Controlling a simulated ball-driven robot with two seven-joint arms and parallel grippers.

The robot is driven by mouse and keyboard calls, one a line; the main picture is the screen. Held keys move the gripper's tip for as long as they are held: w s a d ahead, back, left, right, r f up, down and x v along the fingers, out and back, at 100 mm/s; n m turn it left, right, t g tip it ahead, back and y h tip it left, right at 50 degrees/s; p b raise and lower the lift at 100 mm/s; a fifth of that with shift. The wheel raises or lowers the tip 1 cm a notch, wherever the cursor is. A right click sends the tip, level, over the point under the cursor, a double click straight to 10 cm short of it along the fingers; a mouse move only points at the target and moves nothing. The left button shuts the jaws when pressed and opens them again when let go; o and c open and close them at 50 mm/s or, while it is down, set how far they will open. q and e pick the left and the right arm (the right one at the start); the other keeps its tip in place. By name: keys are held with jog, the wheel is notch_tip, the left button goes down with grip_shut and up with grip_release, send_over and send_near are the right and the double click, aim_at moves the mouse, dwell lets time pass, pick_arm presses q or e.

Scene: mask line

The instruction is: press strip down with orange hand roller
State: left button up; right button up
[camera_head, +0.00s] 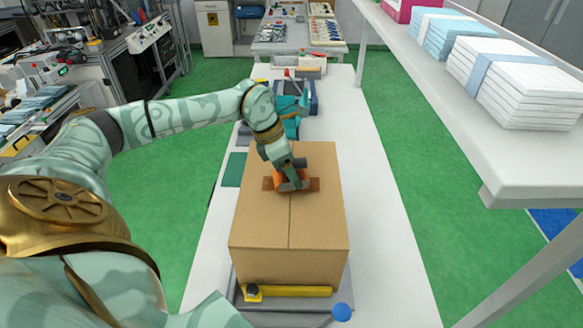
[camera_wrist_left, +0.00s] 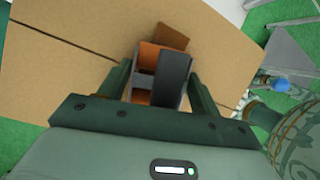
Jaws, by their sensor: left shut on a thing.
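A closed cardboard box (camera_head: 262,228) stands on the white table, with a seam running along its top. A short brown strip (camera_head: 314,184) lies across the seam; its middle is hidden by the gripper and tool. My left gripper (camera_head: 291,180) is shut on the orange hand roller (camera_head: 279,181), low over the strip. In the left wrist view the roller (camera_wrist_left: 147,56), orange with dark grey parts, sits between the fingers, and the strip (camera_wrist_left: 173,36) shows just beyond it. I cannot tell whether the roller touches the strip. My right gripper is not in view.
A yellow bar (camera_head: 290,291) lies along the box's near side, close to a blue knob (camera_head: 342,312). Blue equipment (camera_head: 290,103) stands behind the box. A shelf with stacked packs (camera_head: 515,80) overhangs on the right. The table right of the box is clear.

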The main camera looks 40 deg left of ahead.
aim_at(277, 174)
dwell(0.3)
pick_arm(q)
jog(key=shift+s+a, duration=1.35)
jog(key=shift+a, duration=0.15)
jog(key=shift+w+d+p, duration=0.6)
jog(key=shift+w+d, duration=0.75)
jog(key=shift+d, duration=0.25)
jog(key=shift+d, duration=0.1)
jog(key=shift+w+d, duration=1.25)
jog(key=shift+d, duration=0.15)
jog(key=shift+s+a+p, duration=0.65)
jog(key=shift+s+a, duration=0.65)
jog(key=shift+a, duration=0.3)
notch_tip(277, 174, up, 8)
jog(key=p, duration=0.6)
jog(key=shift+r, duration=0.15)
